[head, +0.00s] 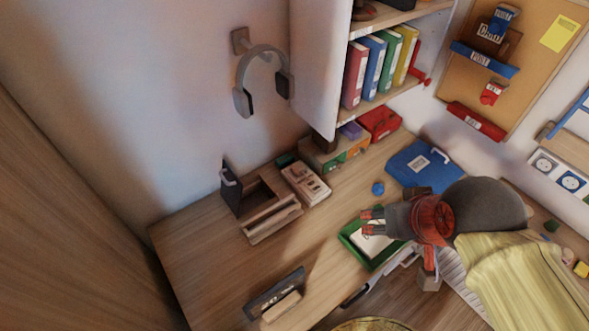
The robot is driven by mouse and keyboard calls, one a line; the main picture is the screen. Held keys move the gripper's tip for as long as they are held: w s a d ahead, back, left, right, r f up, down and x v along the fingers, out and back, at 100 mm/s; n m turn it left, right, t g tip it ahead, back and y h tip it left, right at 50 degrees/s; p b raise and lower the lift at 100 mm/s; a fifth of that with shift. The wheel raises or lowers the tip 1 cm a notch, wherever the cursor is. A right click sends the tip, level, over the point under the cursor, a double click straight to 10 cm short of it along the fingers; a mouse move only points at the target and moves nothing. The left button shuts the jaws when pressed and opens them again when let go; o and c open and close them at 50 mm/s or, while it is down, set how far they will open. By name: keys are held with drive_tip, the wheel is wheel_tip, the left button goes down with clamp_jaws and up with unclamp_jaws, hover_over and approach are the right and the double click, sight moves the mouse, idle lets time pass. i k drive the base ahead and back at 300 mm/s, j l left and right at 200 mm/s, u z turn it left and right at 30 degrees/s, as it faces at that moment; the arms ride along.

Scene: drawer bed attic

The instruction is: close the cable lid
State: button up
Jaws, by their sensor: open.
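A small wooden box (266,208) stands on the desk left of centre, its inside open to view. A dark upright panel (231,189) stands at its left end and looks like a raised lid; I cannot tell for sure that it is the cable lid. No cable is clear to see. My gripper (372,222) is open and points left, above a green tray, well to the right of the box and apart from it. Nothing shows between its fingers.
A beige device (306,183) sits just right of the box. A green-rimmed tray (347,243) lies under my gripper. A dark block (275,291) is at the desk's front edge. A blue case (419,164) lies behind. The wooden desk (325,225) is clear between box and tray.

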sight(231, 189)
drive_tip(key=j+u, duration=0.2)
drive_tip(key=u, duration=0.95)
